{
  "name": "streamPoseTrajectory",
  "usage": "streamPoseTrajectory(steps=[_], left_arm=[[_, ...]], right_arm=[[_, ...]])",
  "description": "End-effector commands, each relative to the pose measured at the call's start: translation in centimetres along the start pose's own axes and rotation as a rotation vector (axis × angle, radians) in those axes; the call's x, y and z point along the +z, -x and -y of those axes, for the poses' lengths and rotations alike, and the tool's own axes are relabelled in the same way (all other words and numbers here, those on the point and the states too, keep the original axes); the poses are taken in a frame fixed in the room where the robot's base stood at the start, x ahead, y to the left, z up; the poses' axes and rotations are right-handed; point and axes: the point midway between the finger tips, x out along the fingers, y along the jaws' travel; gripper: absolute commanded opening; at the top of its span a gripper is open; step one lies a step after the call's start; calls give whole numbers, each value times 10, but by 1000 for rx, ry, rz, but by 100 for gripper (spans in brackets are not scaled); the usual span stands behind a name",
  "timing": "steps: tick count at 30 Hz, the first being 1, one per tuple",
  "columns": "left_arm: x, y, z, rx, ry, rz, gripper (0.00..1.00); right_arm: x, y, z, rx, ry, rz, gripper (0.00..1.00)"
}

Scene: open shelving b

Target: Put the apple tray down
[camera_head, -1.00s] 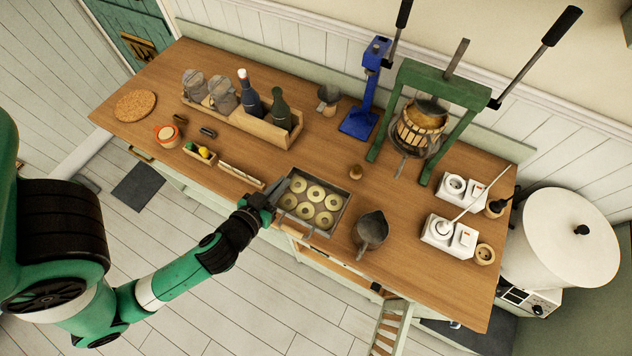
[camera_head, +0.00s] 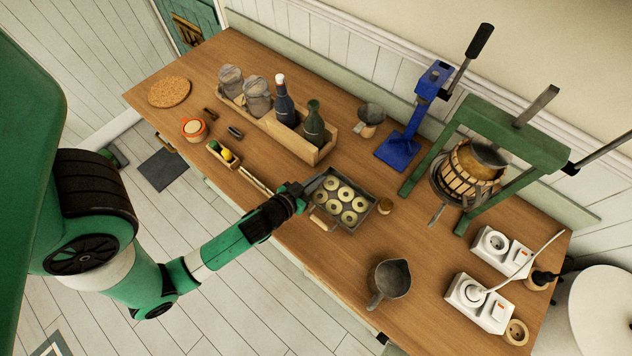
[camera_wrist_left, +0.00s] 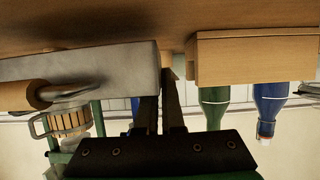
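The apple tray (camera_head: 365,217) is a grey metal tray holding several pale apple rings. It sits over the wooden worktop, with a wooden handle on its near side. It lies on or just above the wood; I cannot tell which. In the left wrist view, which is upside down, its grey wall (camera_wrist_left: 90,75) and wooden handle show. My left gripper (camera_head: 302,192) is at the tray's left wall. Its dark fingers (camera_wrist_left: 162,105) are close together, one on each side of that wall, and appear shut on it. My right gripper is not in view.
The worktop (camera_head: 300,270) is bare in front of the tray.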

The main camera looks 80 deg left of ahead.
Motion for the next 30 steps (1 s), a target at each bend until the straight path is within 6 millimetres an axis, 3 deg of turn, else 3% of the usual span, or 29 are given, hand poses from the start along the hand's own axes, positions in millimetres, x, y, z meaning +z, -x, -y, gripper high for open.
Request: streamPoseTrajectory(steps=[1, 4, 15, 18, 21, 30], left_arm=[[17, -7, 1, -2, 1, 0, 0], [31, -12, 3, -5, 2, -1, 0], [31, -12, 3, -6, 2, -1, 0], [30, -11, 3, -6, 1, 0, 21], [31, -11, 3, -6, 1, 1, 35], [28, -10, 3, -6, 1, 1, 35]], right_arm=[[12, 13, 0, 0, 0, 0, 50], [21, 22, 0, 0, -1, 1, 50], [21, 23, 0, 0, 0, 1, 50], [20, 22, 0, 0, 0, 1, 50], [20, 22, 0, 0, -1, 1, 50], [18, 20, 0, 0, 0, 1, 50]])
